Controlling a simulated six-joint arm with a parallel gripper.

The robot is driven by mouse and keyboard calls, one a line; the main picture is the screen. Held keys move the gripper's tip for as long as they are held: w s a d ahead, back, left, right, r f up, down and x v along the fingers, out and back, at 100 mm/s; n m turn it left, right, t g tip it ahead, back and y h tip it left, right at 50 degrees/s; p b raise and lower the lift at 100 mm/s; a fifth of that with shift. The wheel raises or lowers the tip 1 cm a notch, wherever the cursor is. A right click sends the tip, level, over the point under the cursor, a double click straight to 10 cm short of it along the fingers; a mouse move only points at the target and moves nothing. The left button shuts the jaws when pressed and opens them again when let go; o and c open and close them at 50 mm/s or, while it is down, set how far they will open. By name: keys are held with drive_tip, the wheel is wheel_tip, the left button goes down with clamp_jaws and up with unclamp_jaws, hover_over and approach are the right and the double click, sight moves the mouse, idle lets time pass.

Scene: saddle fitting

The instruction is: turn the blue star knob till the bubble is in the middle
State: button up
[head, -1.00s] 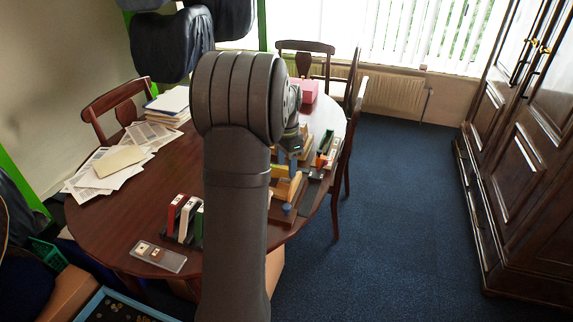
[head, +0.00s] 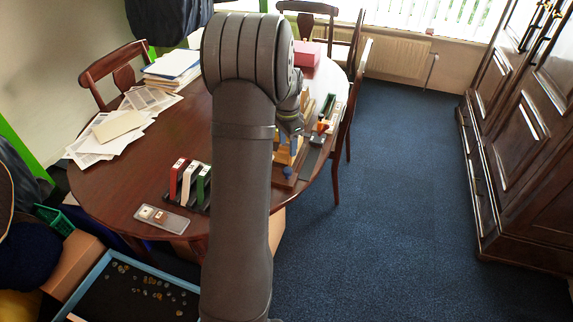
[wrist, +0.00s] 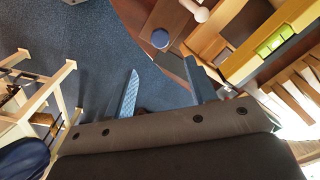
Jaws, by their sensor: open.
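The blue star knob (wrist: 160,38) sits on a dark wooden block, near the top middle of the wrist view. It also shows in the head view (head: 287,172), just below my gripper. My gripper (wrist: 162,66) is open and empty, its two blue-grey fingers apart, with the knob beyond the gap between their tips and not between them. A green level vial (wrist: 275,40) is set in a yellow wooden bar to the right of the knob. In the head view my arm hides part of the fitting.
The fitting stands near the right edge of the brown table (head: 120,195). Red, white and green upright pieces (head: 189,183) and a small tray (head: 161,219) lie left of my arm. Papers (head: 112,130) cover the far left. Blue carpet to the right is clear.

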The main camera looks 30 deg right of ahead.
sight(288, 170)
wheel_tip(288, 170, down, 11)
drive_tip(key=shift+f, duration=0.1)
idle(0.3)
drive_tip(key=c, duration=0.9)
drive_tip(key=shift+m, duration=0.7)
drive_tip(key=shift+c, duration=0.2)
drive_tip(key=o, duration=0.9)
drive_tip(key=shift+o, duration=0.2)
wheel_tip(288, 170, up, 18)
drive_tip(key=shift+f, duration=0.25)
